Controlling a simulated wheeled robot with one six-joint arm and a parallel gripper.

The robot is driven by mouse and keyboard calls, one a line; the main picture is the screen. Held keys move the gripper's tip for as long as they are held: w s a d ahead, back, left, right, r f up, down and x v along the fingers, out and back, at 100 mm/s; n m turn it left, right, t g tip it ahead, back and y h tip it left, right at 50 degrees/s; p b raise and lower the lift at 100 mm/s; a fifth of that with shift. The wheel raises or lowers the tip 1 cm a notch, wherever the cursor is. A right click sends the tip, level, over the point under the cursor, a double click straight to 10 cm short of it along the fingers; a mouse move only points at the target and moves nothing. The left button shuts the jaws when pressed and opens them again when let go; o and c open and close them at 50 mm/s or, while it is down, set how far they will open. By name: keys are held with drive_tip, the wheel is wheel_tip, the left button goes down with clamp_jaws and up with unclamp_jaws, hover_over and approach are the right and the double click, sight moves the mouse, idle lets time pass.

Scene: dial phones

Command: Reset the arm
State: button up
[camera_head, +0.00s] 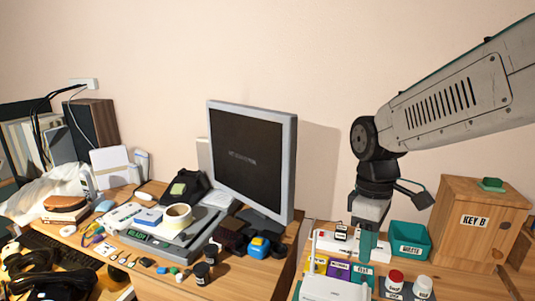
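My arm reaches in from the upper right, and its wrist points straight down. My gripper (368,240) hangs low over the right-hand desk, to the right of the monitor. Its lower end looks teal and lies just in front of a small white device. I cannot tell whether the teal part is the fingers or something between them, nor whether the fingers are apart.
A teal bin (410,240) stands just right of my gripper, with a wooden box marked KEY B (480,222) beyond. Bottles (422,287) stand in front. A monitor (252,160) and a cluttered desk lie left. The space above the desk by the wall is free.

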drive_tip(key=s+d+r+m+t, duration=0.1)
drive_tip(key=s+d+m, duration=0.2)
drive_tip(key=s+m, duration=0.2)
drive_tip(key=s+d+r+m+t, duration=0.1)
drive_tip(key=s+m, duration=0.4)
drive_tip(key=s, duration=0.7)
drive_tip(key=d+r, duration=0.1)
drive_tip(key=d, duration=0.1)
drive_tip(key=shift+s+d+m+t, duration=0.25)
drive_tip(key=shift+d+m+t, duration=0.05)
drive_tip(key=shift+d+t, duration=0.1)
